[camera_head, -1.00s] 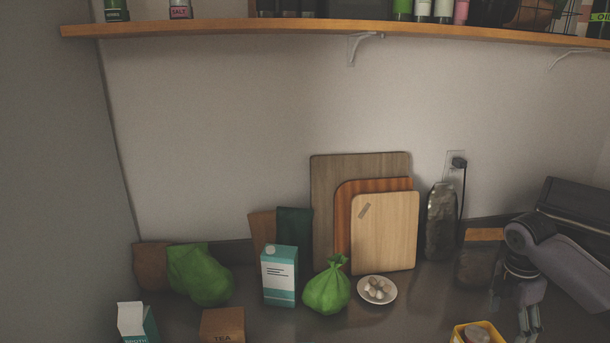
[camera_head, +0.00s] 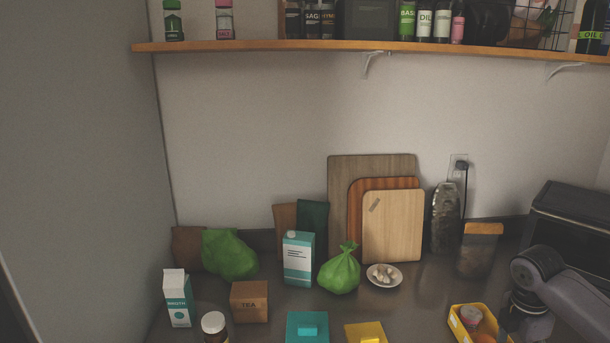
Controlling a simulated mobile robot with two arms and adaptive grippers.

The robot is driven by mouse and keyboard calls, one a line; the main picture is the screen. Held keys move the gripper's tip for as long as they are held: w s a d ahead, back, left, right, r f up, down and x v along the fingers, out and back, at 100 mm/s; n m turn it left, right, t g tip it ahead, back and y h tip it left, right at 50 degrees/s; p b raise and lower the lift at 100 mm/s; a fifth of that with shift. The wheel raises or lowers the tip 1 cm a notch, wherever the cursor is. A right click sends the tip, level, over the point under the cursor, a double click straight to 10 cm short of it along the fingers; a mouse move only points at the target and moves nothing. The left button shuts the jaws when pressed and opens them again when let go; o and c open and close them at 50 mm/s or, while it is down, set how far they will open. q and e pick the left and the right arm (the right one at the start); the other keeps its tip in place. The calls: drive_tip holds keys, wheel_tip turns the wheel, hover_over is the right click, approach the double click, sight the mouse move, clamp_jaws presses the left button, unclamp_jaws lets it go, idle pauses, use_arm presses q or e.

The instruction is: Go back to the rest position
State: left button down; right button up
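My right arm (camera_head: 556,290) comes in at the lower right of the head view, over the right end of the dark counter (camera_head: 255,255). Its wrist points down beside a yellow bin (camera_head: 457,325) that holds a few items. The fingers of my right gripper are below the picture edge, so I cannot see whether they are open or shut. My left arm and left gripper are not in view.
A teal box (camera_head: 305,332), a yellow box (camera_head: 366,333), a tea box (camera_head: 250,303) and a broth carton (camera_head: 177,298) stand near the front. Cutting boards (camera_head: 394,225) lean on the wall. A toaster oven (camera_head: 575,225) stands right, under a shelf (camera_head: 300,46).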

drive_tip(key=s+a+f+m+t+y, duration=0.1)
drive_tip(key=s+a+f, duration=0.2)
drive_tip(key=a+f, duration=0.3)
drive_tip(key=s+a+f+m, duration=0.2)
drive_tip(key=s+a+f, duration=0.2)
drive_tip(key=a, duration=0.4)
drive_tip(key=s+a+f+m+t+y, duration=0.1)
drive_tip(key=s+a+f, duration=0.2)
drive_tip(key=a+f, duration=0.3)
drive_tip(key=s+a+r+m+t, duration=0.1)
drive_tip(key=s+a+r+m, duration=0.15)
drive_tip(key=s+m, duration=1.1)
drive_tip(key=s+f+n+g+b, duration=0.1)
drive_tip(key=s+f+b, duration=0.1)
drive_tip(key=f, duration=1.3)
drive_tip(key=s+f+b, duration=0.2)
drive_tip(key=f, duration=1.3)
use_arm(q)
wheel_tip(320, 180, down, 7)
drive_tip(key=b, duration=0.2)
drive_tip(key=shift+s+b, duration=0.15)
drive_tip(key=shift+b, duration=0.2)
use_arm(e)
drive_tip(key=s+d+f+g, duration=0.1)
drive_tip(key=s+d+f, duration=0.2)
drive_tip(key=s+f, duration=1.3)
wheel_tip(320, 180, down, 4)
drive_tip(key=shift+s+r, duration=0.25)
drive_tip(key=shift+s, duration=0.1)
